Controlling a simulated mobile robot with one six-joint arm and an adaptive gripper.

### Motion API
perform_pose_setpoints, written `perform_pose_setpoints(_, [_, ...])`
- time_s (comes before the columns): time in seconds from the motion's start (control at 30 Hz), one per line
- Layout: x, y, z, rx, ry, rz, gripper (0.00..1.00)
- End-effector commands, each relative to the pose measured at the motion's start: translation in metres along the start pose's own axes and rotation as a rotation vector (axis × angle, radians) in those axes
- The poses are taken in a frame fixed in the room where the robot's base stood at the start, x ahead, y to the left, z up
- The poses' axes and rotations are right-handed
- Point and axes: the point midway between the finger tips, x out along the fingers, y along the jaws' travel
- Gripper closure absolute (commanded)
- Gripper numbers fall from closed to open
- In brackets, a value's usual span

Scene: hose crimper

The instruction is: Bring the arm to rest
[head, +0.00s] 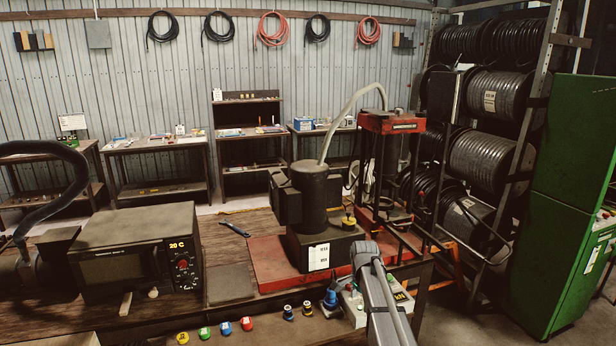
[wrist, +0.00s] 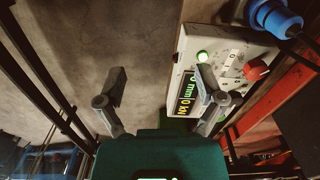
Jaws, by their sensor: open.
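My gripper (wrist: 160,88) shows in the wrist view with its two fingers spread and nothing between them. Behind the gap is bare grey-brown floor or surface. The right finger overlaps the edge of a pale control box (wrist: 228,48) in the picture; I cannot tell whether they touch. My grey arm link shows at the bottom of the head view, but I cannot make out the gripper's fingers there. The control box also shows in the head view (head: 352,306), partly covered by my arm. Its display reads 0 mm and 0 kN, beside a lit green button (wrist: 203,56).
The bench holds an oven-like box (head: 125,255), a wrench (head: 234,229), a black pump unit (head: 315,205) on a red base and a red-topped press (head: 391,123). Several coloured caps (head: 225,327) line the front edge. A green cabinet (head: 565,200) stands right.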

Motion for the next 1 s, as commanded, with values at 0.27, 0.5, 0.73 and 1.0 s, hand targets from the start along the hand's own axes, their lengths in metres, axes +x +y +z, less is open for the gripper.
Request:
perform_pose_setpoints(0.27, [0.02, 0.047, 0.021, -0.192, 0.0, 0.0, 0.12])
perform_pose_setpoints(0.5, [0.046, 0.114, 0.052, -0.494, 0.0, 0.001, 0.12])
perform_pose_setpoints(0.73, [0.071, 0.18, 0.083, -0.809, 0.0, 0.001, 0.12])
perform_pose_setpoints(1.0, [0.087, 0.227, 0.105, -1.066, 0.0, 0.001, 0.12])
